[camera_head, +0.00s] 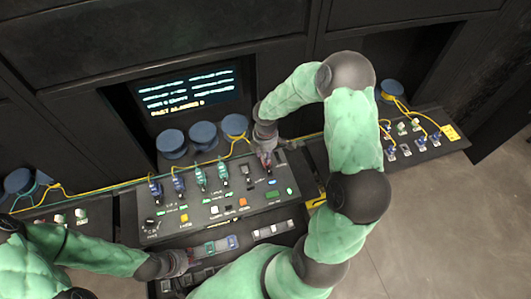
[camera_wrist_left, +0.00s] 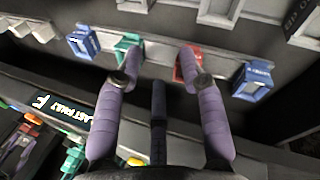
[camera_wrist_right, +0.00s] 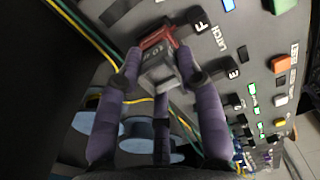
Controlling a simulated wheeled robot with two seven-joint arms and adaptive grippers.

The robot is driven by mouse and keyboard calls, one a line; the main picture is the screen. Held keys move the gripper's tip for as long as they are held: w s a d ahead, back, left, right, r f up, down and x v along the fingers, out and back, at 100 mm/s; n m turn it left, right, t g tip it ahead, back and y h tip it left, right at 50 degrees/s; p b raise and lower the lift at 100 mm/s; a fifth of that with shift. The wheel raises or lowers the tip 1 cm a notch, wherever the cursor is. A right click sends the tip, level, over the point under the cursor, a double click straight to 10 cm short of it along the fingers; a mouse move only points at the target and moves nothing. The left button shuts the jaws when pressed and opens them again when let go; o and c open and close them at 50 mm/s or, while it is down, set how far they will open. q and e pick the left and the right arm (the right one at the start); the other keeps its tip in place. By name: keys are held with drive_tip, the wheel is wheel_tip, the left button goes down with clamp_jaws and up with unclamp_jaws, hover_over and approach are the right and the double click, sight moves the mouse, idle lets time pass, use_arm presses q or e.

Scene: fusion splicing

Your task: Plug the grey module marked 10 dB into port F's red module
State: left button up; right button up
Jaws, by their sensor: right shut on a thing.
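My right gripper (camera_wrist_right: 155,75) is shut on the grey module (camera_wrist_right: 159,72), whose label reads 10 and is partly turned away. The red module (camera_wrist_right: 156,40) is directly beyond it, beside the letter F on the panel. The grey module's far end meets or overlaps the red module in the view; I cannot tell how deeply it is seated. In the head view my right gripper (camera_head: 266,153) is at the console's upper right, hiding most of both modules. My left gripper (camera_wrist_left: 160,75) is open and empty, above the rack of small coloured modules; it also shows in the head view (camera_head: 186,260).
The console (camera_head: 240,210) carries buttons and several green and blue plugs. In the left wrist view, blue (camera_wrist_left: 82,42), green (camera_wrist_left: 128,46) and red (camera_wrist_left: 187,64) pieces line the rack, with another blue piece (camera_wrist_left: 252,82). Yellow cables (camera_wrist_right: 75,25) run near my right gripper.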

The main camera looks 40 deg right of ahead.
drive_tip(key=shift+f, duration=0.15)
drive_tip(key=o, duration=1)
drive_tip(key=shift+o, duration=0.2)
wheel_tip(320, 180, up, 12)
